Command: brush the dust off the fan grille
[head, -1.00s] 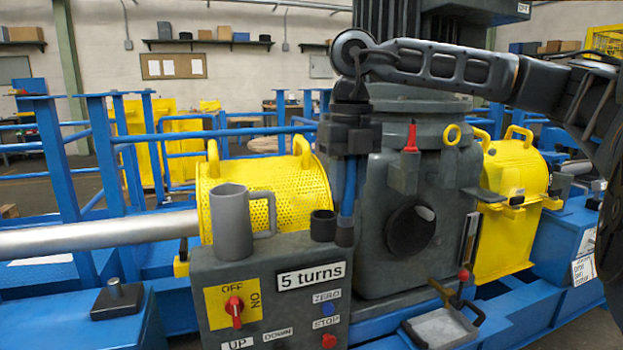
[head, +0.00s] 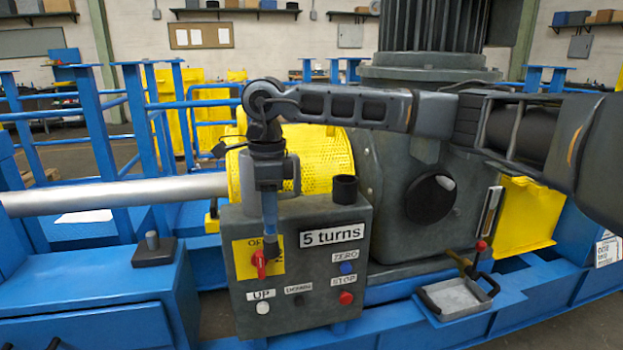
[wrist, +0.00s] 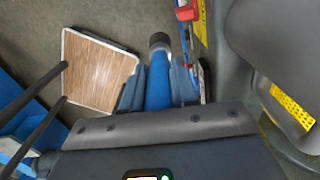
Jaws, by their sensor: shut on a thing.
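My gripper (head: 269,192) points down in front of the control box, shut on a blue-handled brush (head: 270,226). The brush hangs below the jaws with its dark end over the box's front, near the red knob. In the wrist view the blue handle (wrist: 157,88) runs between the fingers to a dark and pale end. Its bristles are too small to make out. I cannot pick out the fan grille for certain. A dark finned motor housing (head: 430,30) rises at the top and is cut off by the frame. No dust can be made out.
The grey control box (head: 345,275) carries a black cup (head: 344,190). A grey mug-like shape (wrist: 270,40) is close on the right in the wrist view. A yellow perforated guard (head: 312,165) stands behind my arm. A metal tray (head: 455,297) lies right. Blue rails (head: 95,120) fill the left.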

